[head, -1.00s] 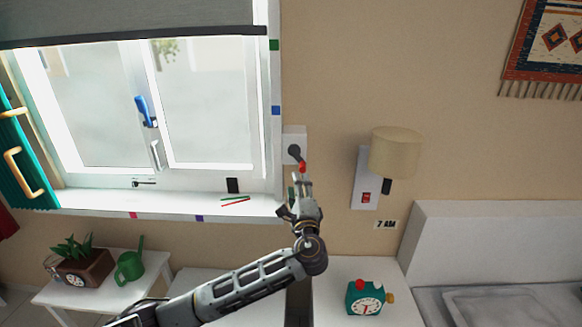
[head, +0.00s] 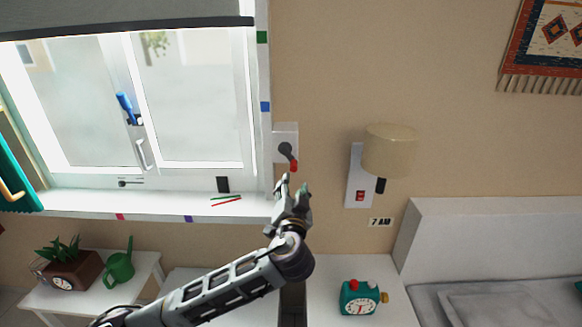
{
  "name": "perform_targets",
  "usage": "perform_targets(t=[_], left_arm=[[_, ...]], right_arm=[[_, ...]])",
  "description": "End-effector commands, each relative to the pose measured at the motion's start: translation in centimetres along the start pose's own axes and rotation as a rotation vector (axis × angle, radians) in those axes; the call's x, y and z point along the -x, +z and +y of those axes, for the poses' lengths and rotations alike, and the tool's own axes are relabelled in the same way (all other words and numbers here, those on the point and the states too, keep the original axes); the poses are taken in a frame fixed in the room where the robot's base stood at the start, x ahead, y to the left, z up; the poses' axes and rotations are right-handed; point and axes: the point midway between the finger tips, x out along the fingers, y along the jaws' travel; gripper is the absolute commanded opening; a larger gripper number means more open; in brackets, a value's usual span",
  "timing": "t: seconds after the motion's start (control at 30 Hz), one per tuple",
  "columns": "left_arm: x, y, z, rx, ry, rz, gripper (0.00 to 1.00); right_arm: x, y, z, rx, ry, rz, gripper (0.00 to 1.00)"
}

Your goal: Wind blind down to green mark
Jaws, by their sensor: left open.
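The dark grey blind (head: 120,12) hangs across the top of the window, its bottom edge a little above the green mark (head: 262,37) on the right frame. A crank with a dark arm and red knob (head: 294,166) sits on a white wall plate (head: 278,141) right of the window. My left gripper (head: 292,184) is open just below the red knob; it looks empty, and I cannot tell whether it touches the knob. My right gripper is not in view.
A blue mark (head: 265,106) is lower on the frame. A wall lamp (head: 389,150) stands out right of the crank. The sill (head: 150,203) holds pencils and a small black object. A teal clock (head: 359,297) stands on the white table below.

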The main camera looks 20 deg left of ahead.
Motion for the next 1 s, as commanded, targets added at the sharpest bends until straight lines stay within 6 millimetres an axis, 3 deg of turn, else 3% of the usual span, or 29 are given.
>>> perform_targets(t=[0.53, 1.0], left_arm=[[0.04, 0.40, 0.52, 0.549, 0.019, -0.026, 0.44], [0.03, 0.40, 0.52, 0.637, 0.018, -0.026, 0.44]], right_arm=[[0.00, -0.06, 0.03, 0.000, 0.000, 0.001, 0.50], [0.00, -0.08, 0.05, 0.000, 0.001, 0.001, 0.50]])
